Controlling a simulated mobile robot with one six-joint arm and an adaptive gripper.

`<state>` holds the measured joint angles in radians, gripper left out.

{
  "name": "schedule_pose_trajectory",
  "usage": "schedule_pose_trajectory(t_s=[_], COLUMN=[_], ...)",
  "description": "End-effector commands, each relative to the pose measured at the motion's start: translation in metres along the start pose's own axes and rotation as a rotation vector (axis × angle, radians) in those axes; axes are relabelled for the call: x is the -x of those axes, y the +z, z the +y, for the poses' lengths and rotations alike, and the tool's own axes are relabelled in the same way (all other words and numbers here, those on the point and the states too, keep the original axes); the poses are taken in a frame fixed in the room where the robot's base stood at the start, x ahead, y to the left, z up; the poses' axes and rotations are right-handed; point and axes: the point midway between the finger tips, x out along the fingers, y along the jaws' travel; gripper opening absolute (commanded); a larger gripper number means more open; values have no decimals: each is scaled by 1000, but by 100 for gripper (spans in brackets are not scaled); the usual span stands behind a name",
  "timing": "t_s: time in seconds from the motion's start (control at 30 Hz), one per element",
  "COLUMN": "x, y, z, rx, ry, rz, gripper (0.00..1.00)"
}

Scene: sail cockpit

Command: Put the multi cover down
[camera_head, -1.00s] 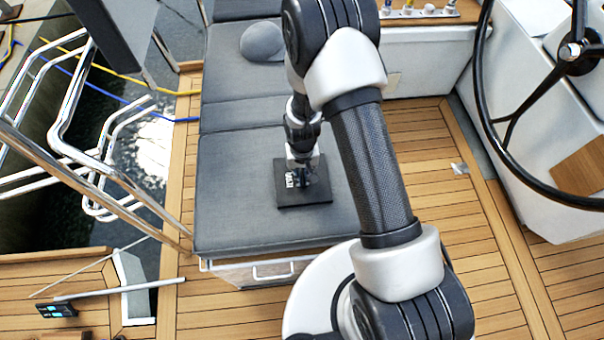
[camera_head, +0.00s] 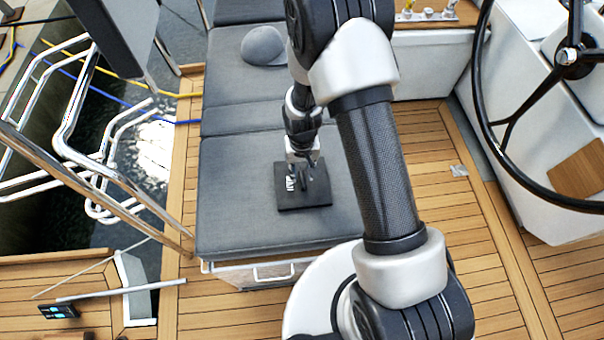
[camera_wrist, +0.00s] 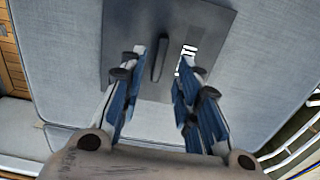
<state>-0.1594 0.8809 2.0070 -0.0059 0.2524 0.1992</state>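The multi cover appears as a dark flat square plate (camera_head: 305,201) lying on the grey seat cushion. It has a raised bar handle and a white printed mark. In the wrist view the plate (camera_wrist: 208,22) lies flat, with its handle near the middle. My gripper (camera_head: 302,177) is just above the cover. In the wrist view its two blue-padded fingers (camera_wrist: 159,68) are apart, one on each side of the handle, with clear gaps to it. The gripper is open and holds nothing. The fingers hide part of the plate's near edge.
A grey cap (camera_head: 263,46) lies on the seat farther back. A steering wheel (camera_head: 483,100) stands at the right and metal rails (camera_head: 75,120) at the left. The cushion (camera_head: 255,228) is bare around the cover.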

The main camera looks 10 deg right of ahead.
Motion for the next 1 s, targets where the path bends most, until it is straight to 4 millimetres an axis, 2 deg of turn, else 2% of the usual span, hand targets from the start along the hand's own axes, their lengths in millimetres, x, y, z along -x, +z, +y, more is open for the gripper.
schedule_pose_trajectory(t_s=[0.03, 0.2, 0.33, 0.57, 0.67, 0.77, 0.83, 1.0], x=[16, 48, 63, 72, 90, 129, 166, 252], y=[-1, 0, 0, 0, -2, -4, -1, 24], z=[0, 0, 0, 0, 2, 7, 12, 29], rx=[0, 0, 0, 0, 0, 2, 3, 9], ry=[-1, 0, 0, 0, -3, -9, -13, -20], rz=[3, 2, 1, 1, 17, 51, 82, 155], gripper=[31, 31, 31, 31, 31, 31, 31, 31])
